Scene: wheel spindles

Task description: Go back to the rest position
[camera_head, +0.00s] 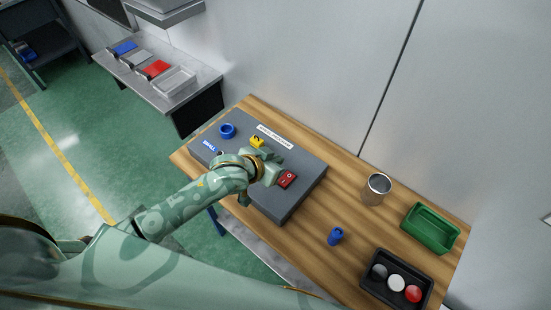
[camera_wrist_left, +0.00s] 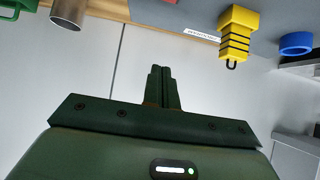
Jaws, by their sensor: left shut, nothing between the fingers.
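My left gripper (camera_head: 272,163) is above the grey box (camera_head: 292,205) on the wooden table, with nothing held. In the left wrist view its two fingers (camera_wrist_left: 160,72) are pressed together, with pale wall behind them. The box carries a blue ring (camera_head: 227,131), a yellow part (camera_head: 257,142) and a red switch (camera_head: 287,179), close to my gripper in the picture. In the left wrist view the yellow part (camera_wrist_left: 238,35) shows black bands and a hook, near the blue ring (camera_wrist_left: 296,44). My right gripper is not in view.
On the wooden table (camera_head: 320,265), right of the box, are a metal cup (camera_head: 376,189), a blue cylinder (camera_head: 335,236), a green bin (camera_head: 430,228) and a black tray (camera_head: 372,287) with three discs. A wall (camera_head: 320,70) stands behind. A side bench (camera_head: 186,89) holds coloured trays.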

